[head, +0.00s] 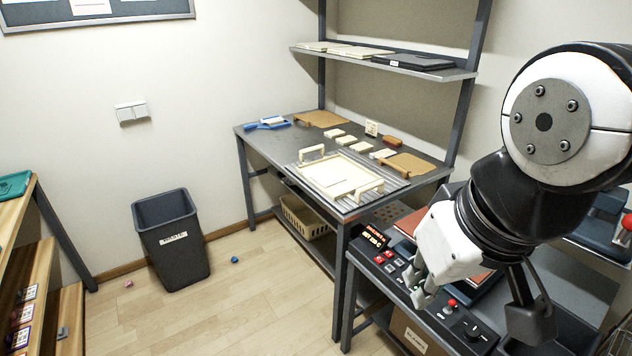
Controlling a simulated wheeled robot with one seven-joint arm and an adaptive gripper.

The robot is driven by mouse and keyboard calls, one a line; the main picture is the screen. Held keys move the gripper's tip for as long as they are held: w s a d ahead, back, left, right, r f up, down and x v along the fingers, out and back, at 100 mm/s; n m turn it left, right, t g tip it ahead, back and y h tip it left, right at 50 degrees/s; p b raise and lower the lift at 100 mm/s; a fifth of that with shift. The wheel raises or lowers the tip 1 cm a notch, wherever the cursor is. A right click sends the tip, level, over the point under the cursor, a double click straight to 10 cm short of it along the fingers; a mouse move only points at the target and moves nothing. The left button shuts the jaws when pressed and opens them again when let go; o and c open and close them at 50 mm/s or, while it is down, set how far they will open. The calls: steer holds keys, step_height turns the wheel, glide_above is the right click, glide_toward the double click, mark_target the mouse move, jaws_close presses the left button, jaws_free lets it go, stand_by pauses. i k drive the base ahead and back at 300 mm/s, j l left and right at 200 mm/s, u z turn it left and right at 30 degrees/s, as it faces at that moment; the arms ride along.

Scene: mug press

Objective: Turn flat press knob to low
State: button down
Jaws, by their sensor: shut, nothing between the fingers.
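The flat press's control panel (437,318) runs along the front of the bench at the lower right. It has a lit display (376,236), small red and white buttons (389,267) and a red-topped control (451,304). A black dial-like knob (473,329) sits near the panel's right end; its setting is too small to read. My gripper (421,298) is shut and empty, pointing down over the middle of the panel, left of the red-topped control and the black knob. Whether its tips touch the panel is unclear. My gripper and arm hide much of the press behind.
A grey worktable (262,147) to the left holds a white handled frame (340,178), pale blocks and brown boards. A shelf (400,68) hangs above it. A black bin (172,240) stands by the wall. The floor (225,305) between is mostly clear.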

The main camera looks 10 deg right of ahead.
mark_target(471, 333)
steer(key=l+z, duration=0.15)
steer(key=z, duration=0.75)
steer(key=k+l+u, duration=0.15)
steer(key=l+u, duration=0.15)
steer(key=u, duration=0.15)
steer(key=k+l+u, duration=0.15)
steer(key=u, duration=0.3)
steer(key=l, duration=0.1)
